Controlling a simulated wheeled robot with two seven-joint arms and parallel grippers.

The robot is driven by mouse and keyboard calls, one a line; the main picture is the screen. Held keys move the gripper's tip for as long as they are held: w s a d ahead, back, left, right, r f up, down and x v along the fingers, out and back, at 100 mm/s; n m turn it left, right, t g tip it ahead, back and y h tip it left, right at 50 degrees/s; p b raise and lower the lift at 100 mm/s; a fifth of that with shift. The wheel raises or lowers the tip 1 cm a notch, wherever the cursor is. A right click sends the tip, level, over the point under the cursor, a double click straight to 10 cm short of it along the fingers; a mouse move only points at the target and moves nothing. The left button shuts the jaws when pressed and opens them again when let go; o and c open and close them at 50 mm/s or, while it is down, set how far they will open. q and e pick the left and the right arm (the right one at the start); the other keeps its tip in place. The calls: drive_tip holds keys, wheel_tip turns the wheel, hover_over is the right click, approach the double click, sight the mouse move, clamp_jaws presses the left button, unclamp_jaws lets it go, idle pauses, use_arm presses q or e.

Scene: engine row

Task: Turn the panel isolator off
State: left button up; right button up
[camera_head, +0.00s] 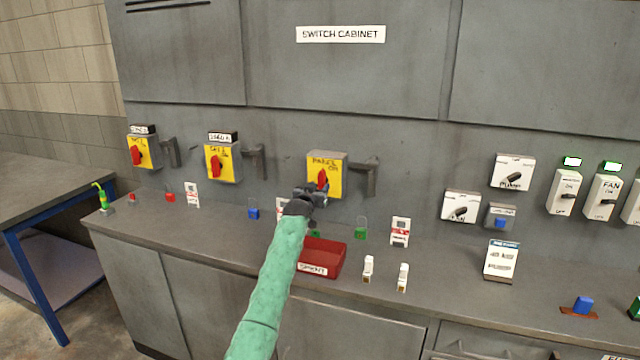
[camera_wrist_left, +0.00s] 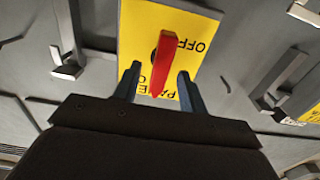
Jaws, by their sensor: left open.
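The panel isolator is a yellow plate (camera_head: 335,188) with a red handle (camera_head: 323,177), on the cabinet front in the head view. Its handle stands close to upright, its upper end toward the ON lettering. My left gripper (camera_head: 315,194) is just in front of the plate and hides its lower part. In the left wrist view the plate (camera_wrist_left: 196,55) appears upside down, with OFF lettering. My left gripper (camera_wrist_left: 159,76) is open there, with one finger on each side of the red handle (camera_wrist_left: 165,60). I cannot tell whether the fingers touch it. My right gripper is not in view.
A grey bracket (camera_head: 371,178) juts out right of the isolator. Two similar yellow isolators (camera_head: 144,152) (camera_head: 222,163) are to the left. Below are the ledge with small locks and tags, and a red SPENT tray (camera_head: 333,262). Fan and pump switches (camera_head: 513,173) are to the right.

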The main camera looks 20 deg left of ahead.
use_arm(q)
drive_tip(key=shift+w+a, duration=0.15)
drive_tip(key=shift+w, duration=0.85)
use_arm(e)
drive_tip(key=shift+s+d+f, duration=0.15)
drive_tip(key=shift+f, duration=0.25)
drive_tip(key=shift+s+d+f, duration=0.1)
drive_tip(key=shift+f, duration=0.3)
use_arm(q)
drive_tip(key=shift+c, duration=0.4)
clamp_jaws()
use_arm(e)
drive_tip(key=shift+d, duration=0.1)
